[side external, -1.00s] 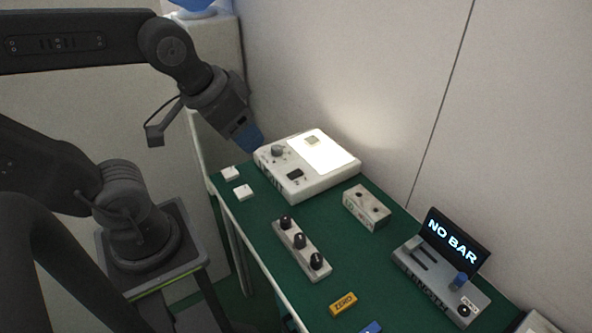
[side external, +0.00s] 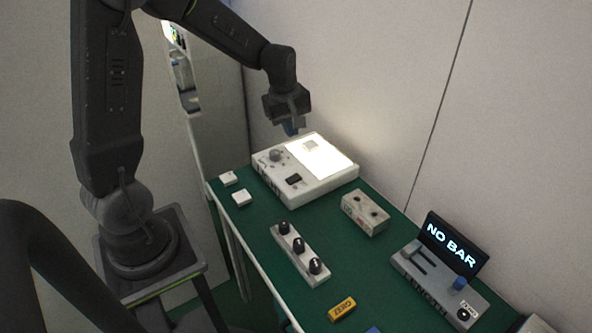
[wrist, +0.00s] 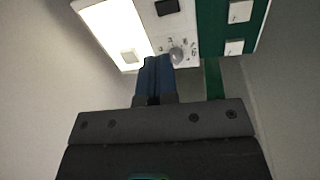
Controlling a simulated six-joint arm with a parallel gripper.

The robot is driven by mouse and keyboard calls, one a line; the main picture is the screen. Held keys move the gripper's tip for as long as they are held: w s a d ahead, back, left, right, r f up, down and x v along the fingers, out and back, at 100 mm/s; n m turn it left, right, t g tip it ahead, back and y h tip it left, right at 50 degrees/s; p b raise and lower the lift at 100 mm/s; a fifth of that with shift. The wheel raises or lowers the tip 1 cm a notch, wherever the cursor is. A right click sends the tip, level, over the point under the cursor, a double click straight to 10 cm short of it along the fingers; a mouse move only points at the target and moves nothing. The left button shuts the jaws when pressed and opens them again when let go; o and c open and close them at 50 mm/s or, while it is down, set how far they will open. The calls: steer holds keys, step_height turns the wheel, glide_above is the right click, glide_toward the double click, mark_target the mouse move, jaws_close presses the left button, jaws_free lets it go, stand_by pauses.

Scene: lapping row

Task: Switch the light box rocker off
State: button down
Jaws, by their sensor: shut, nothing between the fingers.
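The light box (side external: 268,183) is a white box on the green table, and its panel (side external: 326,160) glows bright. A dark rocker (side external: 294,179) sits on its top near the front, and a grey knob (side external: 275,155) is behind it. In the wrist view the rocker (wrist: 167,6) shows at the top edge and the knob (wrist: 178,54) lies just right of the fingertips. My gripper (side external: 291,130) is above the back edge of the light box, its blue fingers pointing down. The blue fingers (wrist: 157,62) are together and empty. Which way the rocker is tipped is too small to tell.
A small square piece (side external: 311,146) lies on the lit panel. Two white blocks (side external: 241,198) stand left of the box. A three-knob strip (side external: 299,253), a two-hole block (side external: 365,212) and a NO BAR display (side external: 452,243) stand to the front and right. A wall is behind.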

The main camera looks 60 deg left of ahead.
mark_target(292, 179)
steer(key=shift+w+a+f+n, duration=0.2)
steer(key=shift+a+f+n, duration=0.1)
steer(key=shift+f, duration=0.15)
steer(key=shift+w+a+f+n, duration=0.15)
steer(key=shift+a+f+n, duration=0.15)
steer(key=shift+f, duration=0.15)
steer(key=f, duration=0.4)
steer(key=w+f, duration=0.1)
steer(key=f, duration=0.9)
steer(key=shift+w, duration=0.35)
steer(key=shift+f, duration=0.2)
steer(key=shift+s, duration=0.1)
steer(key=shift+s+r, duration=0.25)
steer(key=shift+s, duration=0.45)
